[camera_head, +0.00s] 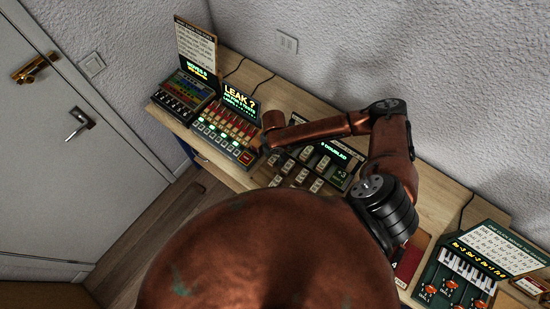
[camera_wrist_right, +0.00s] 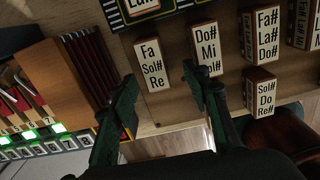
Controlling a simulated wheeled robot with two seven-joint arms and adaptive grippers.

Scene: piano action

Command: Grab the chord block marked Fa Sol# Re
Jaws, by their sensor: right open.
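The chord block marked Fa Sol# Re (camera_wrist_right: 152,66) is a pale tile with dark letters on a wooden surface, upper middle in the right wrist view. My right gripper (camera_wrist_right: 160,76) is open, its two dark green fingers spread to the left and right of this block's lower end. Nothing is held. I cannot tell how far above the block the fingertips are. The right fingertip overlaps the neighbouring block Do# Mi Sol# (camera_wrist_right: 208,50). In the head view my right arm reaches over the desk, and the block's marking is too small to read. My left gripper is not in view.
A panel with lit green squares and red pieces (camera_wrist_right: 22,98) is on the left. A small keyboard panel (camera_head: 468,270) stands at the desk's right end.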

